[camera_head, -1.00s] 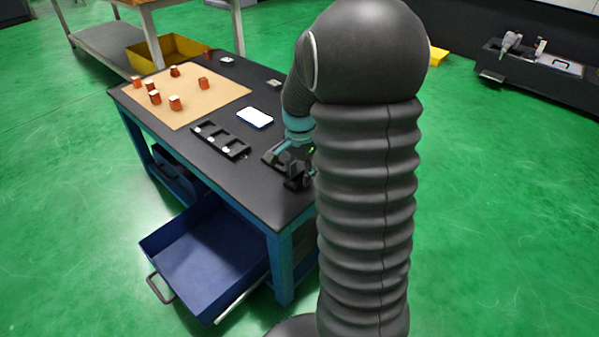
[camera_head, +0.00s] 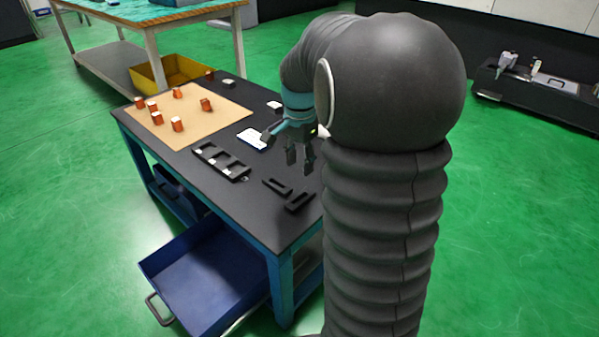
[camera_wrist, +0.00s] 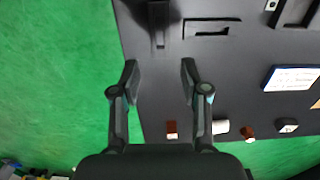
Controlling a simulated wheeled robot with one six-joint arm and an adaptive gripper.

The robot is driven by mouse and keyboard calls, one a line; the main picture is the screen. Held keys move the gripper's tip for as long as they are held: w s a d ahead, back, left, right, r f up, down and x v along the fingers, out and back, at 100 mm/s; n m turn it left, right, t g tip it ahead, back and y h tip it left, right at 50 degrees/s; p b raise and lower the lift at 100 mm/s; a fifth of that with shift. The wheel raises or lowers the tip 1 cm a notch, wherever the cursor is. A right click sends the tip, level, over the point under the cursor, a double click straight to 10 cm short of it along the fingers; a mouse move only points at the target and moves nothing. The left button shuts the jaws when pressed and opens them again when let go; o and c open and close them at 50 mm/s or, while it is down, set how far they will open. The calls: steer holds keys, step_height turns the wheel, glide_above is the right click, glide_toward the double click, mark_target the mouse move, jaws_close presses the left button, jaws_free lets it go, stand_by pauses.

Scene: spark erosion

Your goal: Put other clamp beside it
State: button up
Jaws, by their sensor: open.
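Two black clamp-like pieces lie on the dark table near its front right edge. One clamp (camera_head: 278,186) is flat and slim, and it shows as a bracket shape in the wrist view (camera_wrist: 212,29). The other clamp (camera_head: 298,201) lies close beside it, nearer the edge, and it shows in the wrist view (camera_wrist: 159,27) at the top, partly in shadow. They look slightly apart. My gripper (camera_head: 300,163) hangs above the table near them. In the wrist view its fingers (camera_wrist: 159,70) are spread with nothing between them.
A black slotted holder (camera_head: 220,161) and a white tablet (camera_head: 251,138) lie left of my gripper. A tan mat (camera_head: 190,112) carries several copper-coloured blocks. A blue drawer (camera_head: 200,280) stands open below. Small blocks (camera_wrist: 171,129) sit near a table edge.

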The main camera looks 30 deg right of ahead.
steer(key=s+a+r+n+t, duration=0.3)
steer(key=s+a+r+n, duration=0.3)
steer(key=s+a, duration=0.35)
steer(key=s+a+n+t, duration=0.2)
steer(key=s+a+n, duration=0.3)
steer(key=s+n, duration=0.3)
steer(key=s, duration=0.3)
steer(key=shift+s+f+t, duration=0.3)
steer(key=shift+s+f, duration=0.05)
